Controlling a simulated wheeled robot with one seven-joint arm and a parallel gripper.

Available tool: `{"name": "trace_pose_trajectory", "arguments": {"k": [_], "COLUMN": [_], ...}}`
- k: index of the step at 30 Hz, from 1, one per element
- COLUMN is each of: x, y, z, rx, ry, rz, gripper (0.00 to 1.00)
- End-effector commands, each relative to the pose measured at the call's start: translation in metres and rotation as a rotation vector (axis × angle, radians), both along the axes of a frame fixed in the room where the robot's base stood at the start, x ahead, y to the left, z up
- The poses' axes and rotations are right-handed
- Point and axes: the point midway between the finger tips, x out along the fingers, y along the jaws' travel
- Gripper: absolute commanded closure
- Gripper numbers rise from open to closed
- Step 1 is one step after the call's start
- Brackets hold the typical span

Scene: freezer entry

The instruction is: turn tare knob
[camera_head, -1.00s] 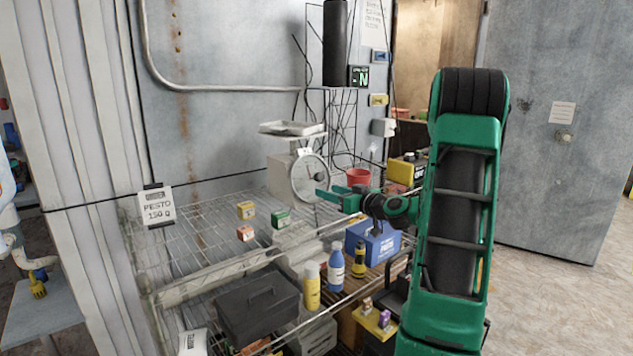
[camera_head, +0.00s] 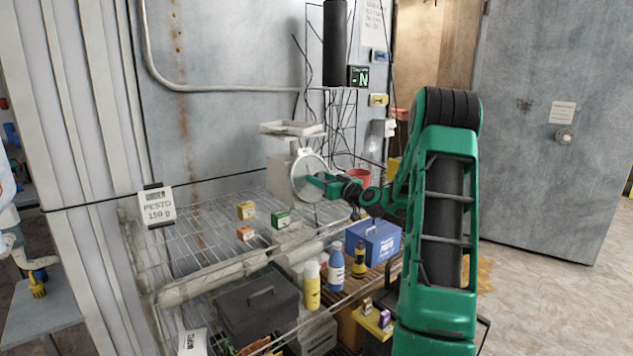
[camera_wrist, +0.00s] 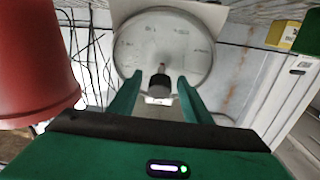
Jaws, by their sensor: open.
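A white dial scale (camera_head: 282,178) with a flat weighing pan (camera_head: 292,128) on top stands on the wire shelf. Its round dial (camera_wrist: 163,45) fills the upper middle of the wrist view. A small dark knob (camera_wrist: 160,85) sticks out at the dial's lower middle. My gripper (camera_wrist: 157,84) is open, with one green finger on each side of the knob. I cannot tell whether either finger touches it. In the head view my gripper (camera_head: 318,181) is in front of the dial face and hides the knob.
A red cup (camera_wrist: 36,60) stands close beside my gripper; it also shows in the head view (camera_head: 359,178). Small boxes (camera_head: 246,210) lie on the shelf. Below are a blue box (camera_head: 374,242), bottles (camera_head: 336,267) and a dark case (camera_head: 258,305). A price sign (camera_head: 157,205) hangs at left.

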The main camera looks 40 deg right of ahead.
Motion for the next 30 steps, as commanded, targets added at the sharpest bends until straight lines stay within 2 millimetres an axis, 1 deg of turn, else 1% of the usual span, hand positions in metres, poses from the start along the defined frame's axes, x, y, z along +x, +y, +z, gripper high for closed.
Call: {"name": "trace_pose_trajectory", "arguments": {"k": [3,10,11,12,14,15,16,23,30], "x": [0.0040,0.0043,0.0043,0.0042,0.0042,0.0042,0.0041,0.0041,0.0040], "y": [0.0005,0.0003,0.0003,0.0003,0.0003,0.0002,0.0002,0.0004,0.0008], "z": [0.0000,0.0000,-0.0001,-0.0001,-0.0001,-0.0001,-0.0001,-0.0001,0.0001], "rx": [0.001,0.001,0.001,0.001,0.001,0.001,0.001,0.012,0.096], "ry": [0.000,0.000,0.000,0.000,0.000,0.000,0.000,0.000,0.000], "rz": [0.001,0.000,0.001,0.000,0.000,0.000,0.000,-0.004,-0.038], "gripper": [0.55,0.55,0.60,0.70,0.84,0.94,0.96,0.96,0.96]}}
